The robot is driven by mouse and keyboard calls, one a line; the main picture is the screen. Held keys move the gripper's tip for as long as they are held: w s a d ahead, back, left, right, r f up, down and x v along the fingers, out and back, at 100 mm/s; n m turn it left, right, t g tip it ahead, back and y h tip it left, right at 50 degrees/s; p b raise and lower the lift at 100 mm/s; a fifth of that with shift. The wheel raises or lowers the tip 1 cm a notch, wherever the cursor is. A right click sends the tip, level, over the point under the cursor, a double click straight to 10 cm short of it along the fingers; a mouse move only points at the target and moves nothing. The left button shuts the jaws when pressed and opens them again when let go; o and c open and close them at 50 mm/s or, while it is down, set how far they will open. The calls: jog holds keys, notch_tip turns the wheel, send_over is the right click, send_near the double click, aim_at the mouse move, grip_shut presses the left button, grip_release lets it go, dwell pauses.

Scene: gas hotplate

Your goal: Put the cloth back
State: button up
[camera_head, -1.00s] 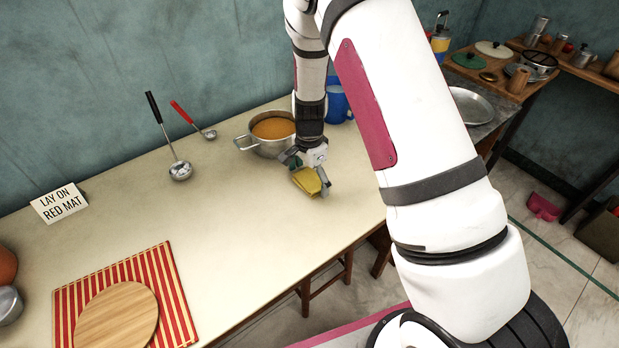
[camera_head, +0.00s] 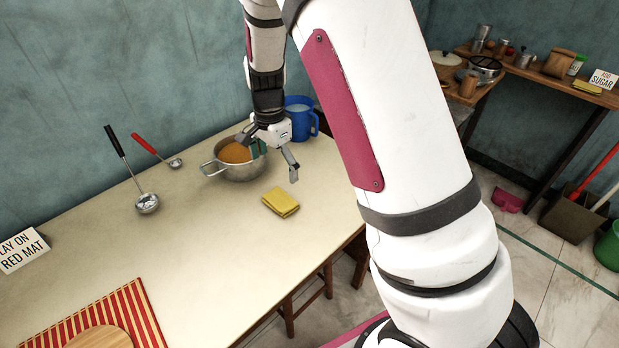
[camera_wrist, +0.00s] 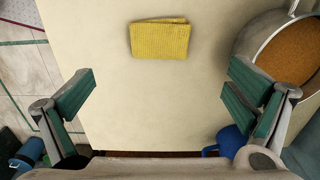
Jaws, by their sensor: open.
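The folded yellow cloth (camera_head: 281,203) lies flat on the cream table, to the right of the pot. It also shows whole at the top middle of the wrist view (camera_wrist: 160,39). My gripper (camera_head: 268,160) is open and empty, above the table and behind the cloth, close to the pot. In the wrist view its two green-padded fingers (camera_wrist: 162,95) are spread wide, with only bare table between them, and the cloth lies beyond them.
A steel pot (camera_head: 244,172) of orange soup and a blue jug (camera_head: 299,117) stand beside my gripper. A striped red mat (camera_head: 142,320) bears a round board. A side shelf at right holds another yellow folded piece (camera_head: 586,87) by an "ADD SUGAR" card (camera_head: 603,79).

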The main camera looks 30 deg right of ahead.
jog(key=s+r+n+t+y, duration=0.15)
jog(key=s+r+n, duration=0.55)
jog(key=s+r, duration=0.95)
jog(key=s+r+n, duration=0.2)
jog(key=s+n, duration=0.1)
jog(key=s, duration=0.5)
jog(key=s+r+n+t+h, duration=0.1)
jog(key=s+r+n, duration=0.1)
jog(key=s+n, duration=0.2)
jog(key=s, duration=0.3)
jog(key=shift+s+d, duration=0.2)
jog(key=shift+s, duration=0.15)
jog(key=shift+r+t+h, duration=0.1)
jog(key=shift+t+h, duration=0.15)
